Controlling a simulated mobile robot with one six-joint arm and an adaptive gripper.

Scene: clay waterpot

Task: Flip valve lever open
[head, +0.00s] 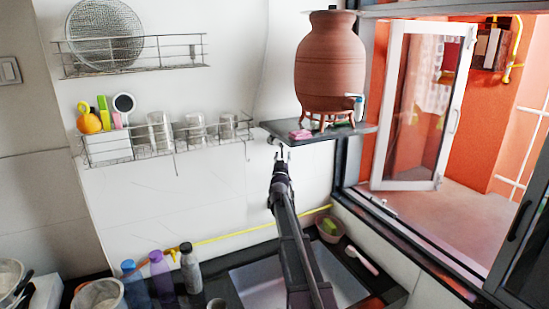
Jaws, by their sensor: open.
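A reddish-brown clay waterpot (330,65) stands upright on a low brown stand (326,116) on a dark wall shelf (270,131). A small pale tap with a bluish part, the valve (357,104), sticks out at the pot's lower right side. The lever's exact position is too small to tell. My gripper (281,152) is open and empty, in front of the white wall just below the shelf's left part. It is to the left of and lower than the valve, apart from it.
A pink item (300,134) lies on the shelf's front left. A wire rack (160,143) with glasses is on the left wall. A sink (255,285) lies below my arm, with bottles (160,275) to its left. An open window (418,105) stands right of the pot.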

